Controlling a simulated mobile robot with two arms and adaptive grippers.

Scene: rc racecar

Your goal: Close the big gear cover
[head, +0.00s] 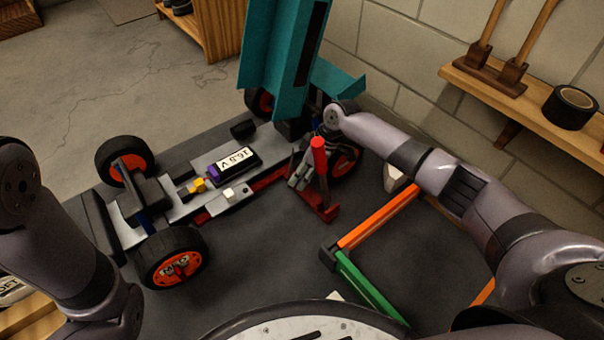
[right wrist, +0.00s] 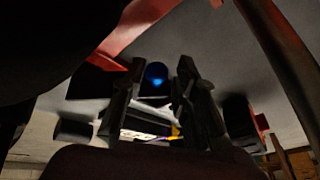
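The car chassis (head: 172,200) lies on a dark mat with its parts exposed. A large teal panel (head: 285,50) stands raised and tilted at its far right end. A red upright piece with a rounded post (head: 319,165) stands by the car's right side. I cannot tell for certain which part is the big gear cover. My right gripper (head: 303,172) is low beside the red piece, near the right rear wheel, partly hidden. In the right wrist view its fingers (right wrist: 161,80) are apart, with a dark blue-lit round part beyond them. My left gripper is outside the view.
A battery marked 16.5 V (head: 233,164) sits on the chassis. Orange (head: 378,222) and green (head: 366,287) bars lie on the mat at the right. A wooden shelf (head: 530,100) with a black tape roll (head: 570,107) is on the block wall.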

